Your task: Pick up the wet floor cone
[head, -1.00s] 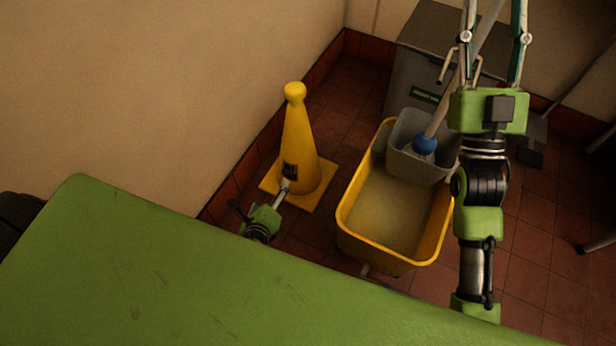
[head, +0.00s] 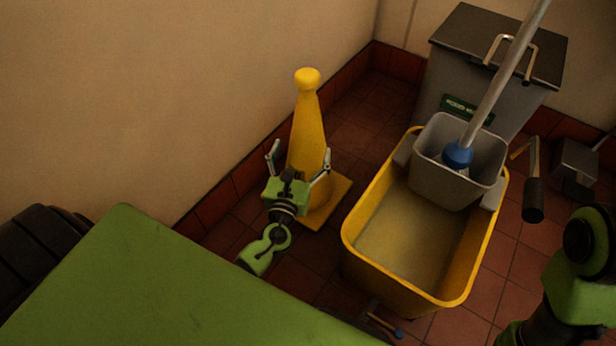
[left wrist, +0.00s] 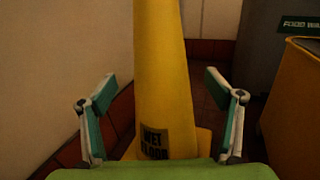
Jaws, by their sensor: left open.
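The yellow wet floor cone (head: 308,125) stands upright on its square base on the tiles, near the wall. In the left wrist view the cone (left wrist: 163,75) fills the middle, with a dark "WET FLOOR" label low on it. My left gripper (head: 299,161) is open in front of the cone. Its two fingers (left wrist: 163,100) show on either side of the cone, with visible gaps and no contact that I can see. My right arm shows at the lower right edge of the head view; its gripper is out of the picture.
A yellow mop bucket (head: 350,240) with a grey wringer (head: 440,180) and a mop (head: 500,80) stands right of the cone. A grey bin (head: 450,75) is behind it. The wall is close on the cone's left.

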